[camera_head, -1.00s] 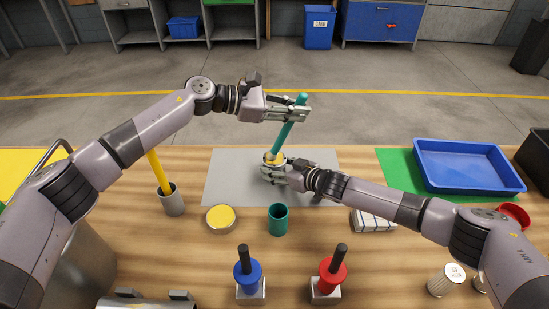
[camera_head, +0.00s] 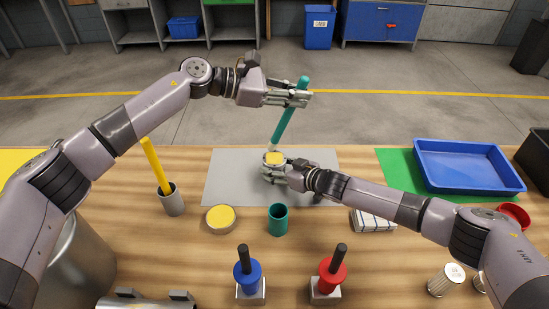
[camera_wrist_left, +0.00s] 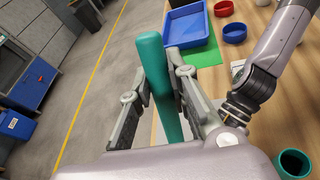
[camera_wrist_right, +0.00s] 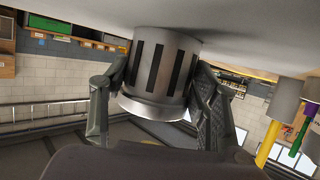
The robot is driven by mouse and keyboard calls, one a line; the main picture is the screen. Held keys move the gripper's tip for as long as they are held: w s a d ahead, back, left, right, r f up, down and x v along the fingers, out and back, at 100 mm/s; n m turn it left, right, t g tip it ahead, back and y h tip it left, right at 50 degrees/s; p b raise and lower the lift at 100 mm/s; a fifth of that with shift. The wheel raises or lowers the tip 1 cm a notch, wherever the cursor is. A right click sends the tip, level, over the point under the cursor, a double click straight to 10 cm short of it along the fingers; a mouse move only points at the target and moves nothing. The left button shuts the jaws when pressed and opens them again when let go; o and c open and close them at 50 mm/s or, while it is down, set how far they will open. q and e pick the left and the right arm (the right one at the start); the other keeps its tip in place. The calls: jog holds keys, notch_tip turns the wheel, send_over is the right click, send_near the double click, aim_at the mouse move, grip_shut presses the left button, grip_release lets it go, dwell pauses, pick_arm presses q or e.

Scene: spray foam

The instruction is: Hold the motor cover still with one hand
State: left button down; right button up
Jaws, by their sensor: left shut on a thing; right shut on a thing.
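The motor cover (camera_head: 273,157) stands on the grey mat (camera_head: 225,180), its round top yellow in the head view. In the right wrist view the motor cover (camera_wrist_right: 163,65) is a grey cylinder with dark slots, between the fingers. My left gripper (camera_head: 297,98) is shut on a teal stick (camera_head: 287,123) above the mat. The stick is tilted, its pale lower end just above the cover's top. It also shows in the left wrist view (camera_wrist_left: 156,70).
A yellow stick (camera_head: 155,165) leans in a grey holder (camera_head: 172,202).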

jog(key=shift+f, duration=0.1)
jog(key=o, duration=1.4)
jog(key=shift+o, duration=0.2)
jog(key=v, duration=1.1)
jog(key=shift+s+d+r, duration=0.3)
jog(key=shift+r, duration=0.15)
